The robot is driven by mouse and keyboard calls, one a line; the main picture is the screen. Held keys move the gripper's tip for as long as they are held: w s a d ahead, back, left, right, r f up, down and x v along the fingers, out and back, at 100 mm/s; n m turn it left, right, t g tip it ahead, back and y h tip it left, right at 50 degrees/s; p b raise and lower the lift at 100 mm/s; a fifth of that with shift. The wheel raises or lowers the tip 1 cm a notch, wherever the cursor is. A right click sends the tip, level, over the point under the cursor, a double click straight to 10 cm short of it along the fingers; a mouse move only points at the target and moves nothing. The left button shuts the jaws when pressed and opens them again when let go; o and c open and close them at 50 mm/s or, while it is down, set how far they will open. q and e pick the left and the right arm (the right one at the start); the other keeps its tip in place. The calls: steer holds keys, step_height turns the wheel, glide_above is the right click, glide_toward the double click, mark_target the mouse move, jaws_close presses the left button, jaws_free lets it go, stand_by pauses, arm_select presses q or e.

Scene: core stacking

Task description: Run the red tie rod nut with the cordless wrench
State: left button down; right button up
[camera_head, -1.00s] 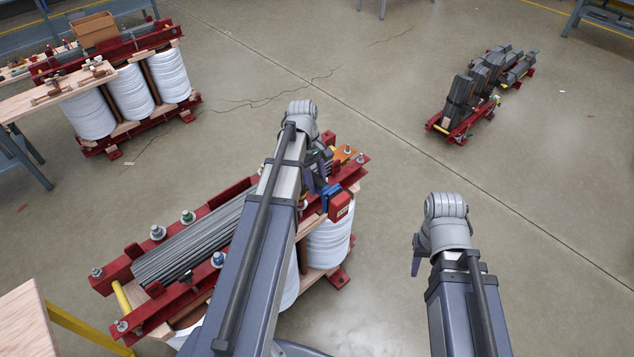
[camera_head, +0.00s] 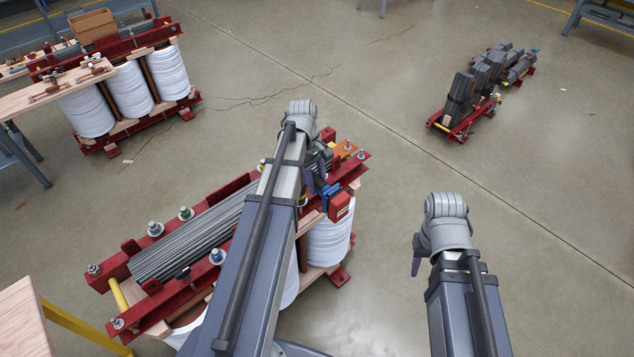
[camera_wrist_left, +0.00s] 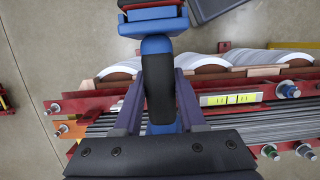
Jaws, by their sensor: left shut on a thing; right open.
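The cordless wrench (camera_head: 331,196), blue and black with a red battery end, is held by my left gripper (camera_head: 318,178) over the right end of the near core. In the left wrist view its dark handle (camera_wrist_left: 158,85) stands between the fingers (camera_wrist_left: 158,105), which are shut on it. The wrench's working end is hidden. On the near core's red clamps (camera_head: 128,266) are a green nut (camera_head: 186,213), a blue nut (camera_head: 217,256) and several plain ones. I cannot make out a red nut; my left arm hides part of the clamps. My right gripper (camera_head: 417,255) is open and empty, right of the core.
White coils (camera_head: 328,243) stand under the clamps. A wooden bench top (camera_head: 22,317) is at lower left. Another core with coils (camera_head: 132,92) and a box (camera_head: 91,25) stands at upper left. A red stand with dark stacks (camera_head: 470,95) is at upper right. Floor between is clear.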

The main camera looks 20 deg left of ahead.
arm_select(q)
steer(key=shift+b+x, duration=0.8)
steer(key=shift+x, duration=0.05)
stand_by(4.2)
steer(key=shift+a+r, duration=0.15)
steer(key=shift+a, duration=0.05)
steer(key=shift+s+d+p+v, duration=0.1)
steer(key=shift+d+p+v, duration=0.1)
steer(key=shift+p+v, duration=0.85)
steer(key=shift+s+d+p+v, duration=0.1)
steer(key=shift+d+p+v, duration=0.15)
steer(key=shift+p+v, duration=0.75)
steer(key=shift+s+d+p+v, duration=0.1)
steer(key=shift+d+p+v, duration=0.1)
steer(key=shift+p+v, duration=0.85)
steer(key=shift+w, duration=0.1)
steer(key=p+v, duration=0.2)
steer(key=d+p+v, duration=0.1)
steer(key=p+v, duration=0.2)
steer(key=shift+s+d+r, duration=0.1)
steer(key=shift+s, duration=0.1)
